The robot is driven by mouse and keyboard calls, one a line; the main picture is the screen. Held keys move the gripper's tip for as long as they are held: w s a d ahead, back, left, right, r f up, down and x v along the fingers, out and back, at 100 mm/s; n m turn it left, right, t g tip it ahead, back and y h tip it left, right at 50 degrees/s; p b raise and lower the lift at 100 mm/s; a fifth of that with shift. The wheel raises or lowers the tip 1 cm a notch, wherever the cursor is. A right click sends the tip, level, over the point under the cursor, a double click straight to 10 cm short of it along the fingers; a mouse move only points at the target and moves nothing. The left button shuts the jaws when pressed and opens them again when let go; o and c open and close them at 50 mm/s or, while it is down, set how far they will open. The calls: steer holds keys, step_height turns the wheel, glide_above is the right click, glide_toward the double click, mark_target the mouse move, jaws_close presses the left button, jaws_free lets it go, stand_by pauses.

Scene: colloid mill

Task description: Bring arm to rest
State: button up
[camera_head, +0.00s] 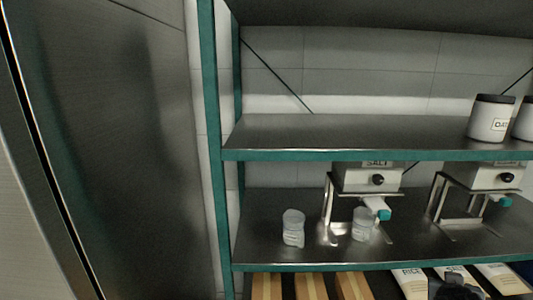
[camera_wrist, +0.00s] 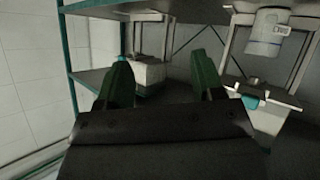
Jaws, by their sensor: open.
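My gripper (camera_wrist: 162,78) is in the wrist view, its two dark green fingers spread wide apart. Nothing is held between them. Behind the fingers are a shelf's teal upright and a white box-like dispenser (camera_wrist: 150,73), both apart from the gripper. A dark shape at the bottom right of the head view looks like part of my arm, mostly cut off by the frame edge.
A steel shelf (camera_head: 330,132) with teal edges holds lidded jars (camera_head: 492,118). Below stand dispensers on metal stands (camera_head: 328,205), and two clear containers (camera_head: 293,227). Rice bags (camera_head: 408,282) and cardboard boxes (camera_head: 310,286) are lowest. A tall metal door (camera_head: 120,150) stands left.

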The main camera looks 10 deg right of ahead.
steer(key=a+n+g+y, duration=0.3)
steer(key=a+n+y, duration=0.3)
steer(key=a, duration=2.5)
steer(key=y, duration=0.3)
steer(key=shift+w+g, duration=0.3)
steer(key=shift+g, duration=0.1)
steer(key=shift+r, duration=0.1)
